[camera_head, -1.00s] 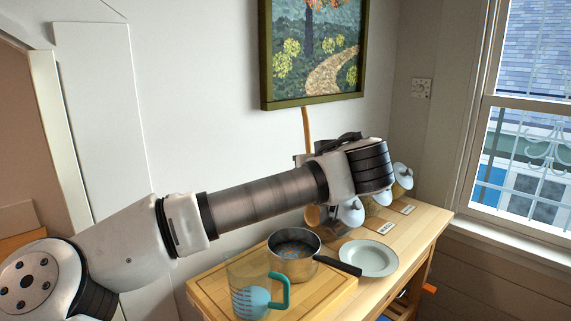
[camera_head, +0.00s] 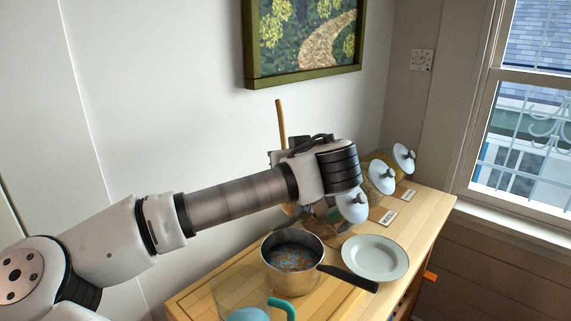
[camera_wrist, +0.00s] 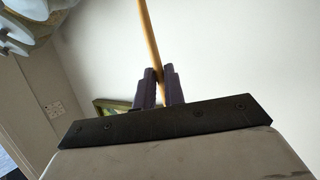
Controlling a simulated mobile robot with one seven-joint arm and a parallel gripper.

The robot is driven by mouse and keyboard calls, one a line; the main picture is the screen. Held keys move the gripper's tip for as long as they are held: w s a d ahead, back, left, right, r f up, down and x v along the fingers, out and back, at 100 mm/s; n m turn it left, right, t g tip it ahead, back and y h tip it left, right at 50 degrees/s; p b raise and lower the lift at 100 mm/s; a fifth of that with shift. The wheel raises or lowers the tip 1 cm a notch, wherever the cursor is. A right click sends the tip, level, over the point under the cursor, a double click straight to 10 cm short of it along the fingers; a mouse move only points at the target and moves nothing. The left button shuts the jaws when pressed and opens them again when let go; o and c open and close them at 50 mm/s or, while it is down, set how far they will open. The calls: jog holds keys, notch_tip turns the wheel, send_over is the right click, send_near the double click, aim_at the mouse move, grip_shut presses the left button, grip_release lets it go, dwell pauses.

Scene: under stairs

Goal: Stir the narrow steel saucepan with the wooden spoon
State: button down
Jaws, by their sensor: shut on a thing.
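The narrow steel saucepan (camera_head: 293,281) stands on a wooden board, its dark handle pointing right. Blue and orange bits show inside it. My gripper (camera_wrist: 160,78) is shut on the wooden spoon (camera_wrist: 149,40), whose handle rises between the fingers. In the head view the spoon handle (camera_head: 281,125) stands nearly upright above my gripper (camera_head: 281,160), behind and above the saucepan. My wrist hides most of the fingers there. A tan rounded piece shows below the wrist; I cannot tell whether it is the spoon's bowl.
A pale plate (camera_head: 375,258) lies right of the saucepan. Several jars with white lids (camera_head: 381,177) and small cards stand behind it along the wall. A clear jug with a teal handle (camera_head: 287,307) is in front. A framed picture (camera_head: 305,78) hangs above.

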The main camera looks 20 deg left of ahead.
jog(key=shift+s+d+f, duration=0.1)
jog(key=shift+d+f, duration=0.05)
jog(key=shift+f, duration=0.95)
jog(key=s+d+f+b, duration=0.1)
jog(key=f+b, duration=0.5)
jog(key=s+d+f+b, duration=0.2)
jog(key=f+b, duration=0.4)
jog(key=f, duration=0.1)
jog(key=shift+s, duration=0.3)
dwell(0.5)
